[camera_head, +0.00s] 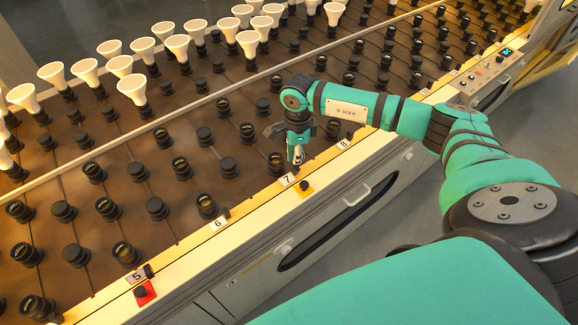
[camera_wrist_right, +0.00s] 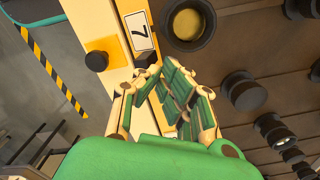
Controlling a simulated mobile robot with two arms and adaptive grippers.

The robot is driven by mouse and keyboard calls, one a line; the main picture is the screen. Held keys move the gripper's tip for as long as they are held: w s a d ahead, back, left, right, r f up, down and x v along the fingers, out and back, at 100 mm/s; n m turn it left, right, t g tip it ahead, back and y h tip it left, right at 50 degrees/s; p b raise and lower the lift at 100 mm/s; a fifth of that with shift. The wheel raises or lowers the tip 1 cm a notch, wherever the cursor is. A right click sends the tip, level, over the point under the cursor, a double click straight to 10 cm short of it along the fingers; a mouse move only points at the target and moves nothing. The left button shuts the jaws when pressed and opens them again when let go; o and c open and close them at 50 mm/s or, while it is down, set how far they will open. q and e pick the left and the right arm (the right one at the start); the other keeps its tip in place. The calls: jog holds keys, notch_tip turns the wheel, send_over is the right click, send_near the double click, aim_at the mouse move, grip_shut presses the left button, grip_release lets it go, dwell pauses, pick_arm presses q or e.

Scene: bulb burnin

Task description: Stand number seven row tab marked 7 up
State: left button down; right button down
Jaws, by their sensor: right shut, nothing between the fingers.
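The white label marked 7 (camera_head: 288,180) lies on the pale front rail of the rack, and it shows large in the wrist view (camera_wrist_right: 141,32). My right gripper (camera_head: 298,160) is above the rail just behind and beside this label. In the wrist view its fingertips (camera_wrist_right: 158,72) are closed together with nothing between them, just below the label. My left gripper is out of view.
A yellow plate with a black knob (camera_head: 305,187) sits by label 7. An empty dark socket (camera_wrist_right: 188,24) is close to the fingers. Black tabs stand by labels 6 (camera_head: 226,212) and 5 (camera_head: 149,271). White bulbs (camera_head: 132,88) fill sockets farther back.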

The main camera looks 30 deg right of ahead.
aim_at(299, 173)
jog(key=shift+s+r+p, duration=0.3)
jog(key=shift+s, duration=0.3)
dwell(0.7)
jog(key=shift+s+d+r, duration=0.1)
jog(key=shift+s+r, duration=0.15)
jog(key=shift+s, duration=0.45)
dwell(1.3)
dwell(0.4)
jog(key=shift+w+r+p, duration=0.3)
jog(key=shift+r, duration=0.2)
jog(key=shift+w+r+p, duration=0.3)
jog(key=shift+r, duration=0.2)
notch_tip(299, 173, up, 6)
jog(key=p, duration=0.3)
